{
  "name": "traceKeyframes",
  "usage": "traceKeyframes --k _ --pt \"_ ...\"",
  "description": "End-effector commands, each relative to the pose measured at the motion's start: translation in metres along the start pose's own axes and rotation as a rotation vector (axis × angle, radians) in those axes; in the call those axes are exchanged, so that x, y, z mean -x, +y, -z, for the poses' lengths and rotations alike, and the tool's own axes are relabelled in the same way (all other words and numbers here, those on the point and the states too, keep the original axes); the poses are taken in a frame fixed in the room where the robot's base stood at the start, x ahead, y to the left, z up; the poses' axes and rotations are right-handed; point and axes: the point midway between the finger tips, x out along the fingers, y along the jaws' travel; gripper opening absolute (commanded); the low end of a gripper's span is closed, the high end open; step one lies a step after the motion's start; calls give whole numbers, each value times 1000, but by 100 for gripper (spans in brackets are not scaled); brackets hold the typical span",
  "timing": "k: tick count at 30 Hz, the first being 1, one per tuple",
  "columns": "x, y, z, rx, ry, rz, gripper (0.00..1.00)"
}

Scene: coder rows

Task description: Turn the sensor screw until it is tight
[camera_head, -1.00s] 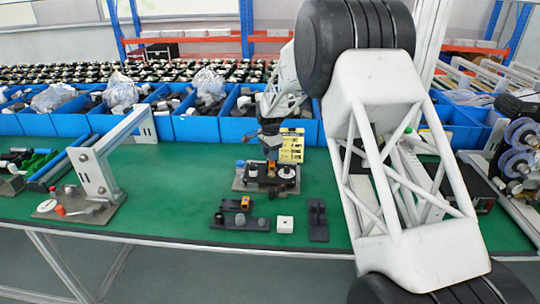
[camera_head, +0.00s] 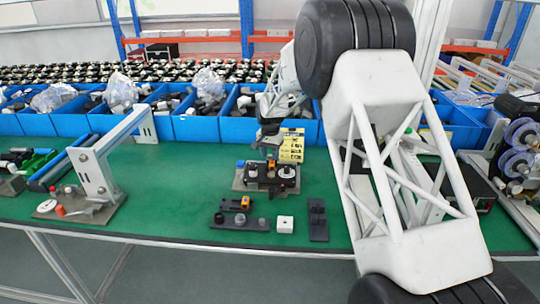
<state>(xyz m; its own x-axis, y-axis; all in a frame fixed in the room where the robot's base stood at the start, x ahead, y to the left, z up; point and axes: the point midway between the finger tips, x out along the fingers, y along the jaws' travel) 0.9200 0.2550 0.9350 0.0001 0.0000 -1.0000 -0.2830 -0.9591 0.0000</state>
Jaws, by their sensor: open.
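My gripper (camera_head: 271,152) is at the middle of the green table, just above a dark fixture (camera_head: 266,186) on a grey base plate. The fixture bears a small orange part (camera_head: 272,164) at its back, a pale round part left of centre and a white round part (camera_head: 287,172) at its right. The gripper is open and small in the picture. The sensor screw is too small to make out; I cannot tell whether the fingers touch anything.
In front lie a black tray (camera_head: 228,222) with an orange part and a grey knob, a white cube (camera_head: 285,223) and a black block (camera_head: 318,220). A yellow label card (camera_head: 291,146) stands behind the fixture. Blue bins (camera_head: 197,128) line the back. A grey bracket (camera_head: 96,172) stands at left.

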Motion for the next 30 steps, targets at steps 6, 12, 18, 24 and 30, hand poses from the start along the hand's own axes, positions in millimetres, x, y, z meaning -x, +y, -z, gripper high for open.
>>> traceKeyframes --k 6,12,18,24,30 --pt "0 0 0 167 0 0 40" --pt "0 0 0 274 0 0 40" --pt "0 0 0 289 0 0 40" --pt "0 0 0 288 0 0 40" --pt "0 0 0 287 0 0 22"
